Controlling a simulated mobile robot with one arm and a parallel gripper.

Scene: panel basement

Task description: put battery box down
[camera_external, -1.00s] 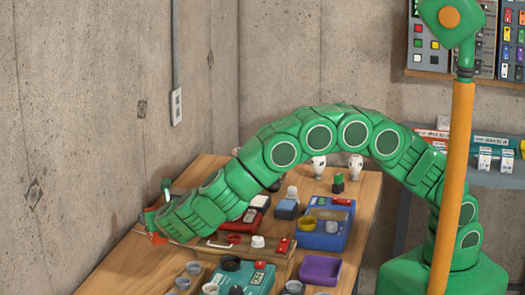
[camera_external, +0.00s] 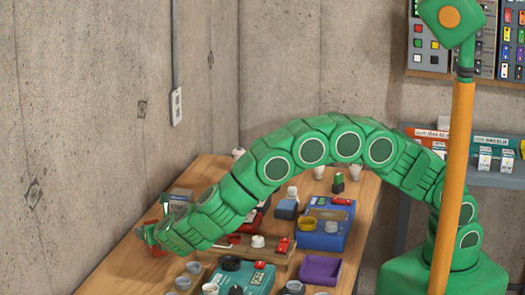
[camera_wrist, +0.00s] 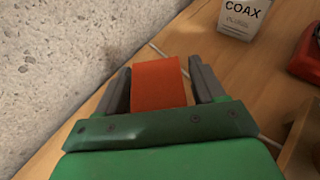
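The battery box is a plain red-orange block. In the wrist view the battery box (camera_wrist: 158,84) sits between the two grey fingers of my gripper (camera_wrist: 161,88), close against the left finger, with a thin strip visible beside the right one. My gripper looks shut on it, though the contact faces are hidden. In the external view my gripper (camera_external: 150,236) is low at the left edge of the wooden table, near the wall. Only small orange parts of the battery box (camera_external: 157,251) show there. Its underside is hidden, so I cannot tell whether it touches the table.
A white COAX box (camera_wrist: 244,18) stands beyond my gripper to the right. A red object (camera_wrist: 308,55) and a wooden edge (camera_wrist: 302,140) are at right. A teal device (camera_external: 258,279), blue device (camera_external: 322,240) and purple tray (camera_external: 320,270) crowd the wooden table (camera_external: 120,265). The concrete wall (camera_wrist: 60,60) is close at left.

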